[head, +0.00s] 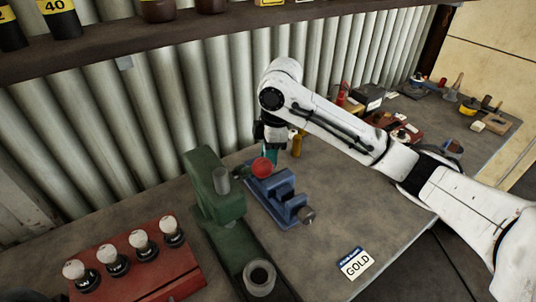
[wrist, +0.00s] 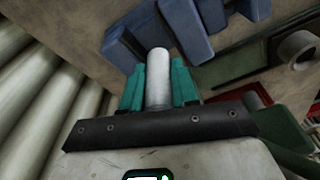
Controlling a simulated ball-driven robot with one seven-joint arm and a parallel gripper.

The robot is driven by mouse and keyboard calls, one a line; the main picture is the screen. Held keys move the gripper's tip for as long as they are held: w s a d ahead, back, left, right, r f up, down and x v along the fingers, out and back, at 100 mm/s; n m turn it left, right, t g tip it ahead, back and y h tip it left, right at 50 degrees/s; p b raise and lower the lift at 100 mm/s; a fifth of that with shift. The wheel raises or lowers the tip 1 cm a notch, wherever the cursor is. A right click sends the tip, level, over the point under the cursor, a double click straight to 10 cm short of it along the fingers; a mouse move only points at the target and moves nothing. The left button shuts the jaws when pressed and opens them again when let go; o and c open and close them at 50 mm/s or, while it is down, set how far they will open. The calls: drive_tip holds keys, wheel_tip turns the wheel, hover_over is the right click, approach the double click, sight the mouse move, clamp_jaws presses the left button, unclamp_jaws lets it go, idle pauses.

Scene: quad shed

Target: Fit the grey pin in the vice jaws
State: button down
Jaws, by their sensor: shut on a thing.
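The grey pin (wrist: 157,72) is a smooth pale cylinder in the wrist view, held between the teal fingers of my gripper (wrist: 158,88). Its rounded free end points away from my gripper, towards the blue vice (wrist: 188,30). The pin is hidden there. The wrist view shows blue vice parts on both sides of the pin's end; I cannot tell whether they touch.
A red rack (head: 135,262) holds several white-topped pieces. Tools and boxes crowd the bench's far right.

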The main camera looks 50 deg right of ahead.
drive_tip(key=shift+f+b, duration=0.5)
drive_tip(key=shift+f, duration=0.35)
drive_tip(key=shift+s+a+f, duration=0.1)
drive_tip(key=shift+s+f, duration=0.05)
drive_tip(key=shift+f, duration=0.35)
drive_tip(key=c, duration=0.8)
unclamp_jaws()
drive_tip(key=c, duration=0.4)
drive_tip(key=shift+o, duration=1.4)
drive_tip(key=shift+r+p, duration=0.5)
drive_tip(key=shift+r, duration=0.15)
drive_tip(key=shift+o, duration=0.7)
drive_tip(key=shift+r, duration=0.25)
drive_tip(key=shift+r+p, duration=2.6)
drive_tip(key=shift+r, duration=0.25)
